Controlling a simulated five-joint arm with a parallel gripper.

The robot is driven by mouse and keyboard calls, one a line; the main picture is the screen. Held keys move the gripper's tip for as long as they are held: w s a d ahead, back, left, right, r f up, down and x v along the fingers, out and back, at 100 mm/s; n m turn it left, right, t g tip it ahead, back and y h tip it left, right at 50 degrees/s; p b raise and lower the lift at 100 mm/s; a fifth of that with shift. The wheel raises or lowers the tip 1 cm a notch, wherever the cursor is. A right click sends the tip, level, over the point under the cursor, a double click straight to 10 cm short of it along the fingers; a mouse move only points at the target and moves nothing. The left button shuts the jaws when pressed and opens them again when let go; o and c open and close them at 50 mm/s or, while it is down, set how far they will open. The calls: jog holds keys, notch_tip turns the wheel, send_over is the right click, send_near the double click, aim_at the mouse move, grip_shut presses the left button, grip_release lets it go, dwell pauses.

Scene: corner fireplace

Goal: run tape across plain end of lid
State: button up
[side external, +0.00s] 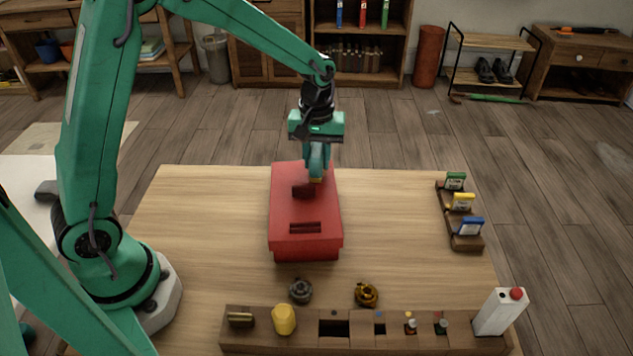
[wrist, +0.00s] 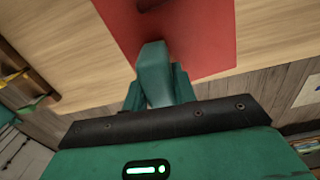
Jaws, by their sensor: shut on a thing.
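The red box (side external: 285,205) stands on the table with its lid on. It also shows in the wrist view (wrist: 208,40). The lid has a dark slot (side external: 305,227) toward the near end; its far end is plain. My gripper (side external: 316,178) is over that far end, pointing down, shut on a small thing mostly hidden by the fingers. No strip of tape can be made out.
A wooden rack (side external: 280,345) along the near edge holds a yellow knob (side external: 284,318) and small pegs. A grey fitting (side external: 300,290) and a brass one (side external: 366,293) lie before it. A white box with a red button (side external: 500,312) and a cartridge stand (side external: 465,242) are right. Table left of the box is clear.

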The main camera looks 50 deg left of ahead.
jog(key=shift+s+a, duration=1.35)
jog(key=shift+s, duration=0.3)
jog(key=shift+s+a, duration=1.35)
jog(key=shift+s, duration=0.3)
jog(key=shift+w+d, duration=1.2)
jog(key=shift+w, duration=0.2)
jog(key=shift+w+d, duration=1.15)
jog(key=shift+w, duration=0.3)
jog(key=shift+w+d, duration=1.2)
jog(key=shift+w, duration=0.2)
notch_tip(320, 180, up, 8)
jog(key=shift+s, duration=0.1)
